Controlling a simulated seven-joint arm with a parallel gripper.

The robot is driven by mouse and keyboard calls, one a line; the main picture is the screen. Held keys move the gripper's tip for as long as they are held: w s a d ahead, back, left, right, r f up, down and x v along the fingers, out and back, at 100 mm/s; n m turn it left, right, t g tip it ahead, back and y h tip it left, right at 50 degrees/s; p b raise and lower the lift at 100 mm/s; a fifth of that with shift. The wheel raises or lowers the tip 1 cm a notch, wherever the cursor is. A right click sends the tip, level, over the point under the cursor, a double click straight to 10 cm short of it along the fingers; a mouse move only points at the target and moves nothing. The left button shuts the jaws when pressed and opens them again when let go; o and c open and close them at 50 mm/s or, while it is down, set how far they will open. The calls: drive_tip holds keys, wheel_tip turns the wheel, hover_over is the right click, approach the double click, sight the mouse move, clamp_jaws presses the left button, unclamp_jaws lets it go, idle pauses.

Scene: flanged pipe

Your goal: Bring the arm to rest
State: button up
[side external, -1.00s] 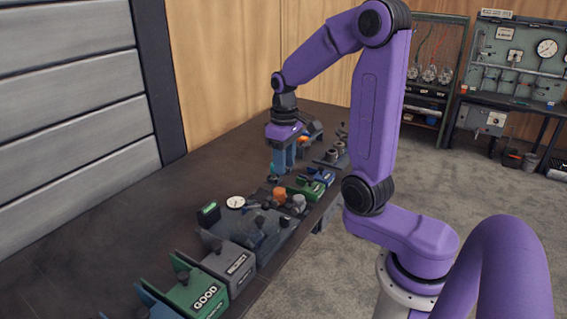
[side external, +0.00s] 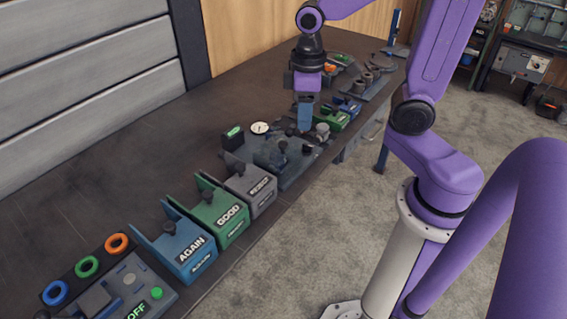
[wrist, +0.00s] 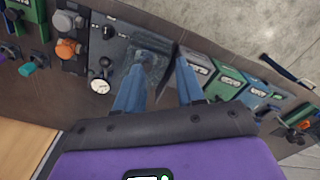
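My gripper (side external: 305,118) hangs pointing down over the bench, close to the dark fixture with the dial gauge (side external: 260,128). In the wrist view its two blue fingers (wrist: 161,72) stand apart with nothing held between them. The dark fixture plate (wrist: 118,45) lies below and beyond the fingers, and the dial gauge also shows in the wrist view (wrist: 100,86). I cannot tell the exact height of the fingertips above the fixture. No flanged pipe can be made out clearly.
Blue AGAIN (side external: 184,252), green GOOD (side external: 220,215) and grey (side external: 252,188) bins line the bench (side external: 90,215) on the near side. A control panel with coloured rings (side external: 118,285) sits at the near end. Small fixtures stand behind the gripper. The bench's left side is clear.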

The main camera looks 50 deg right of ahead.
drive_tip(key=s+a+n, duration=0.3)
drive_tip(key=s+n, duration=0.3)
drive_tip(key=s, duration=0.9)
drive_tip(key=shift+a, duration=0.4)
drive_tip(key=shift+f, duration=0.1)
